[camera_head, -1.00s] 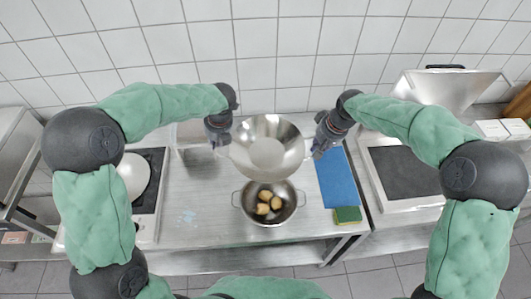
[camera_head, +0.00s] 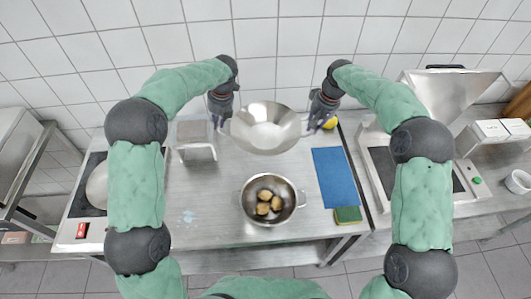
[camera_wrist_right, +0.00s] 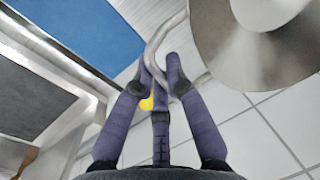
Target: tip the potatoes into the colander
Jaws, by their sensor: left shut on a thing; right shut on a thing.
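My left gripper (camera_head: 220,118) and right gripper (camera_head: 321,118) are shut on opposite handles of a shiny metal pot (camera_head: 284,135), held level with its mouth facing up. No potatoes show inside it. In the right wrist view my right gripper (camera_wrist_right: 163,75) closes around the pot's loop handle, with the pot (camera_wrist_right: 245,55) at the upper right. The potatoes (camera_head: 264,208) lie in a two-handled metal bowl, seemingly the colander (camera_head: 287,212), on the table in front of the pot. Its holes are too small to make out.
A blue mat (camera_head: 335,178) and a green-yellow sponge (camera_head: 348,215) lie right of the colander. A yellow object (camera_head: 330,122) is partly hidden behind my right gripper. A grey stand (camera_head: 197,151) is at the back left.

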